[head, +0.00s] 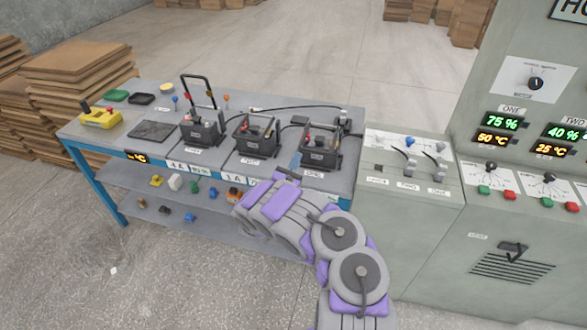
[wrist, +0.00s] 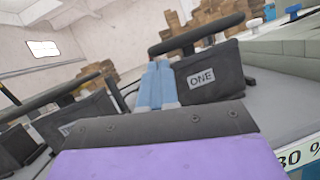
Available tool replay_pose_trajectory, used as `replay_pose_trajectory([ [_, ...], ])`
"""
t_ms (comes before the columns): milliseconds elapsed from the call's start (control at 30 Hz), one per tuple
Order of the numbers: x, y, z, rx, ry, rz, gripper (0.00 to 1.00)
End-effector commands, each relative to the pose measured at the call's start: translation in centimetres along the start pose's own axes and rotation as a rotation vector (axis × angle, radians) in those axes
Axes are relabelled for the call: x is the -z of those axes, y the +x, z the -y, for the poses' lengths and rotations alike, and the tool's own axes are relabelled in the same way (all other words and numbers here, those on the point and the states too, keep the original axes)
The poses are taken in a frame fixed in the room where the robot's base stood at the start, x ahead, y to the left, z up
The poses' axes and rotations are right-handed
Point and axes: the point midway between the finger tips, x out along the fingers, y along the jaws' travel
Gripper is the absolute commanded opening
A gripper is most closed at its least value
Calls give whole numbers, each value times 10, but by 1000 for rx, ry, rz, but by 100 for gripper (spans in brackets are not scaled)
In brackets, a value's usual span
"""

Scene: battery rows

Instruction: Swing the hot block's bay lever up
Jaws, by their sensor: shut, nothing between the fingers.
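Block ONE (head: 322,150) is a dark battery block at the right end of the bench, its label readable in the wrist view (wrist: 205,85). A thick black bar (wrist: 190,38) lies across its top. The console's ONE column (head: 500,130) reads 75 % and about 50 °C; TWO (head: 567,141) reads 40 % and about 25 °C. My gripper (head: 297,160) is at the bench's front edge, just left of block ONE. Its blue fingers (wrist: 157,85) are shut and empty, in front of the block's left edge; contact cannot be told.
Two more blocks (head: 255,135) (head: 200,130) stand left; the leftmost has a tall raised black handle (head: 200,85). A grey panel with pale levers (head: 408,160) adjoins the bench at right. A yellow device (head: 100,117) sits far left.

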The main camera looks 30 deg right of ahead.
Motion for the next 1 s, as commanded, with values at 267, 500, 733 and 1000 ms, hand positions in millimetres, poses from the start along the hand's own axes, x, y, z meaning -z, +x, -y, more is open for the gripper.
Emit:
replay_pose_trajectory([
  [267,-2,3,1,1,0,0,0],
  [500,-3,3,0,1,0,-2,0],
  [733,-9,4,-2,7,-8,-46,0],
  [1000,-29,10,-5,32,-34,-193,0],
])
